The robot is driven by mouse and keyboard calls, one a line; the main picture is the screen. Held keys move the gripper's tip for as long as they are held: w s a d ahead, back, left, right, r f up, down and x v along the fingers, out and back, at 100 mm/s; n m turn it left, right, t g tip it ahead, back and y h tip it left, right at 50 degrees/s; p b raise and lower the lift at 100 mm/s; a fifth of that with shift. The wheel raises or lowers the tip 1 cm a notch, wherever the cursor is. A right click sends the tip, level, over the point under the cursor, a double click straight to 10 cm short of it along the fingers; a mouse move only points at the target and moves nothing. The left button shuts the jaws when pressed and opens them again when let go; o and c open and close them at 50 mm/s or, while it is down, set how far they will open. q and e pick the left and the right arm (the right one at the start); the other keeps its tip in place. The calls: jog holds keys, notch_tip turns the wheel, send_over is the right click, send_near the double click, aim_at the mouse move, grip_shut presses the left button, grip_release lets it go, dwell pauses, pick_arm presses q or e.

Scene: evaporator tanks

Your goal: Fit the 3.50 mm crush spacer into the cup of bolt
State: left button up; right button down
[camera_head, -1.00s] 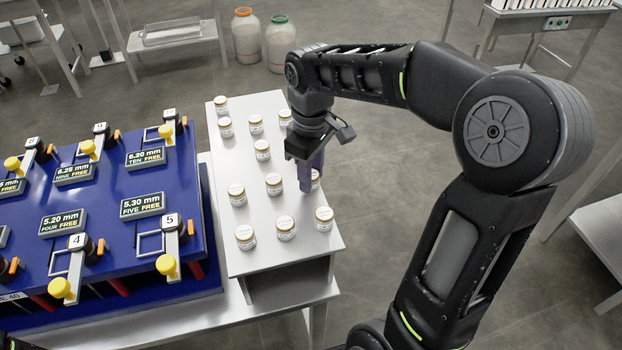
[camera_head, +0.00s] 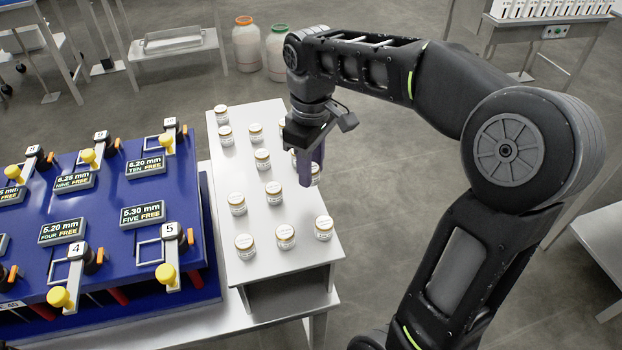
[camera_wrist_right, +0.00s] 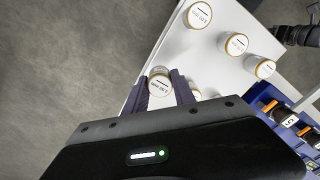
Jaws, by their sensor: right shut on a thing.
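My right gripper (camera_head: 306,172) points down over the grey-white stand (camera_head: 285,190), with its purple fingers around a small round white-and-gold piece (camera_head: 315,171), which I take to be a crush spacer. The right wrist view shows this piece (camera_wrist_right: 160,86) between the two fingers, which are shut on it. Its label is too small to read surely. In the head view the fingers partly hide it, and I cannot tell whether it still touches the stand. No bolt cup can be made out with certainty.
Several similar pieces, such as one at the front (camera_head: 285,236), stand in rows close around the gripper. Left of the stand is a blue rig (camera_head: 110,230) with numbered yellow-knobbed clamps and displays (camera_head: 143,213) reading FREE. Open floor lies to the right.

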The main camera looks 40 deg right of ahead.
pick_arm(q)
jog(key=shift+r+p, duration=0.8)
pick_arm(e)
notch_tip(320, 180, up, 6)
jog(key=shift+f, duration=0.2)
